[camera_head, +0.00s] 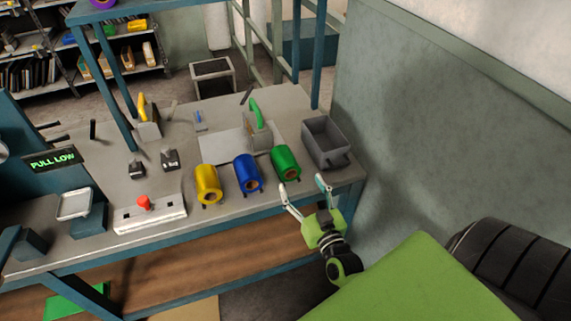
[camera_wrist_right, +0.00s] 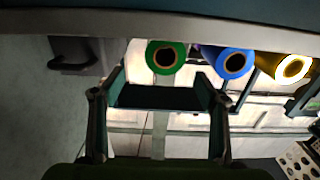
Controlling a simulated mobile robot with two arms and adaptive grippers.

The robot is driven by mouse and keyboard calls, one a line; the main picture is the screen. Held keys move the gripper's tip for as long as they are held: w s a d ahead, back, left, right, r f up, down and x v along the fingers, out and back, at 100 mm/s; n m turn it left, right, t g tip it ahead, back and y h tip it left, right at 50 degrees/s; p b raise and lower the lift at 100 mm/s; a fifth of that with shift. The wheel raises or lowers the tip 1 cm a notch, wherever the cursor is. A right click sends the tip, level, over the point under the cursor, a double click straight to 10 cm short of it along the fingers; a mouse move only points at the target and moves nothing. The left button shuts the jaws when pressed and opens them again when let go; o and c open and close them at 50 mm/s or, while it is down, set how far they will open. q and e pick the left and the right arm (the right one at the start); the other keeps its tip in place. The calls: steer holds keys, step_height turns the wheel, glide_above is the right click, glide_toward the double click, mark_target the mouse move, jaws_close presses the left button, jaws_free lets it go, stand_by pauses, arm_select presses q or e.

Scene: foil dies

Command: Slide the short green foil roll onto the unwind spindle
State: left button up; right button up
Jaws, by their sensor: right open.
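The green foil roll (camera_head: 285,162) lies on its side near the front right of the bench, its cored end facing me. It also shows in the right wrist view (camera_wrist_right: 165,56), near the top. My right gripper (camera_head: 303,186) is open and empty, at the bench's front edge, apart from the green roll and just nearer to me. My left gripper is not in view. Dark rods (camera_head: 52,125) stick out near the sign at the left; I cannot tell whether one is the unwind spindle.
A blue roll (camera_head: 248,174) and a yellow roll (camera_head: 208,184) lie left of the green one. A grey bin (camera_head: 324,142) stands close to its right. A green-handled press (camera_head: 257,130) stands behind. A red-button box (camera_head: 146,212) and the PULL LOW sign (camera_head: 53,160) are left.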

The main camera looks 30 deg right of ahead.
mark_target(285, 161)
steer(key=x, duration=0.6)
steer(key=shift+w+f, duration=0.1)
steer(key=shift+w, duration=0.15)
steer(key=shift+a+x, duration=0.2)
steer(key=shift+x, duration=1.1)
steer(key=shift+a+x, duration=0.2)
steer(key=shift+x, duration=1.15)
steer(key=shift+f, duration=0.15)
steer(key=shift+c, duration=0.4)
steer(key=c, duration=1.3)
steer(key=shift+c, duration=0.4)
